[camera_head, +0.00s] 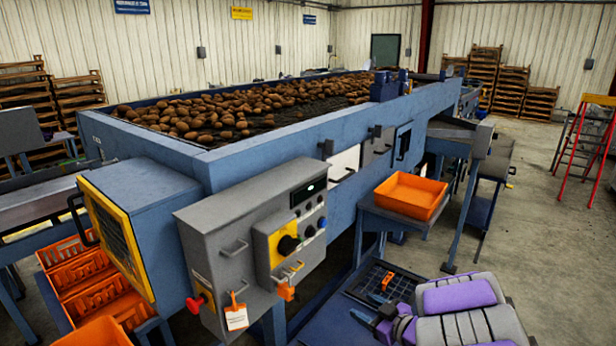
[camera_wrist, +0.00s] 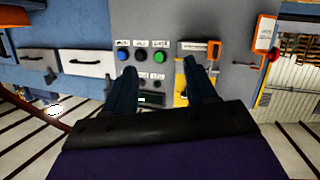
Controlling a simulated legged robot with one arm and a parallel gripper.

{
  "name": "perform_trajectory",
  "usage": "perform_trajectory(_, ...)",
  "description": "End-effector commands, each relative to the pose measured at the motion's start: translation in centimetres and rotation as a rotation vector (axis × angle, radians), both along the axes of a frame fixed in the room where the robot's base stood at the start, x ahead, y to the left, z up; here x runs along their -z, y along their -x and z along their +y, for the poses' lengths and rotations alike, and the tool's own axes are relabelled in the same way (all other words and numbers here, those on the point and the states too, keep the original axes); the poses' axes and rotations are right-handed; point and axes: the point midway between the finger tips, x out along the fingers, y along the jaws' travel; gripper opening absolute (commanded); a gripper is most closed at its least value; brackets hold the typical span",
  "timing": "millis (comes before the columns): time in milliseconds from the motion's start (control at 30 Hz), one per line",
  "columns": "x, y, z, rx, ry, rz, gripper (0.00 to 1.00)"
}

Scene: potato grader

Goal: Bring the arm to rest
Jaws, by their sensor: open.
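My gripper (camera_wrist: 160,76) is open in the wrist view, with its two dark blue fingers apart and nothing held between them. Beyond the fingers is a control panel with blue, green and black buttons (camera_wrist: 140,57); the wrist picture shows it upside down. In the head view my purple and grey arm (camera_head: 462,296) is folded at the lower right, in front of the blue grader (camera_head: 270,140). The grey control box (camera_head: 220,260) of the grader stands to the left of the arm. Whether the fingers touch anything cannot be told, but no contact shows.
An orange tray (camera_head: 410,194) sits on a blue side stand right of the control box. Potatoes (camera_head: 220,115) cover the grader bed. Orange crates (camera_head: 80,275) stand at the lower left.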

Motion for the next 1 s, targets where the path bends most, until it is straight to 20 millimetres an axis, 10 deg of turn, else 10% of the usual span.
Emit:
perform_trajectory(233, -3.3, -1.1, -6.8, 0.319, 0.284, 0.086, 0.57)
perform_trajectory(467, -6.6, 2.6, -11.9, 0.610, 0.414, 0.239, 0.57)
perform_trajectory(733, -8.3, 11.7, -13.3, 0.860, 0.432, 0.524, 0.57)
perform_trajectory(1000, -7.9, 23.9, -8.8, 0.928, 0.372, 0.905, 0.57)
